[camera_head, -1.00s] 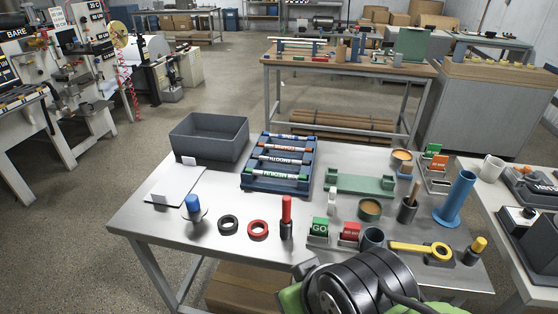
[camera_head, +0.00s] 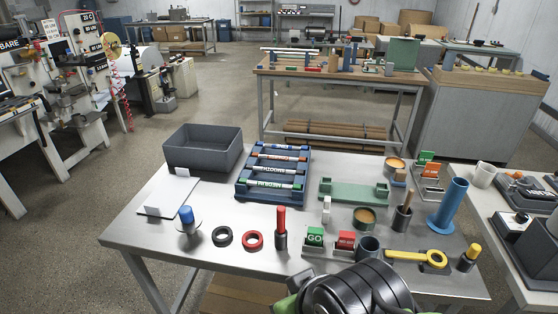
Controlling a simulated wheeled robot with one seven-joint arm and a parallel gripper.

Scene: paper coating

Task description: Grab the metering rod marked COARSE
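A blue rack (camera_head: 243,190) on the steel table holds several metering rods lying crosswise. The second rod from the back (camera_head: 278,157) has orange-red bands and a label that seems to read COARSE, though the lettering is small. The back rod (camera_head: 283,147) has blue bands, the third (camera_head: 270,170) has dark bands and reads like SMOOTH, and the front rod (camera_head: 270,184) has green bands and reads like MEDIUM. A black, rounded part of my arm shows at the bottom edge, well in front of the rack. My gripper's fingertips do not show.
A grey bin (camera_head: 203,150) stands left of the rack and a green cradle (camera_head: 353,191) right of it. A blue tube (camera_head: 450,204) stands right.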

